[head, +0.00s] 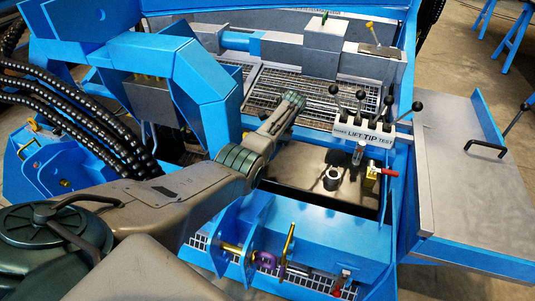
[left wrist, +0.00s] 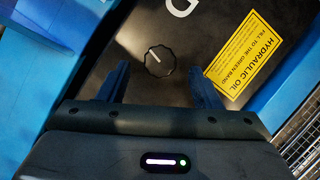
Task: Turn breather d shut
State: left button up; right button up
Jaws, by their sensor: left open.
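Breather d is a round black knob (left wrist: 159,61) on a dark panel in the left wrist view, with a white letter D printed above it. Its white pointer line points to the upper left. My left gripper (left wrist: 158,72) is open, with one blue finger on each side of the knob and a gap to both. In the head view my left arm reaches in from the left to the middle; its fingers cannot be made out there, and I cannot pick out the knob. My right gripper is not in view.
A yellow hydraulic oil label (left wrist: 258,59) lies right of the knob. In the head view a bank of black-knobbed levers (head: 372,131) stands right of my arm. A red-handled valve (head: 380,172) is below it. Grey gratings (head: 275,89) lie beyond; black hoses (head: 80,105) run at left.

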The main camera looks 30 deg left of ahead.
pick_arm(q)
jog(key=shift+x, duration=1.65)
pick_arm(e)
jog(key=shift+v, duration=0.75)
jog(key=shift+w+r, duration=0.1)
pick_arm(q)
jog(key=c, duration=1)
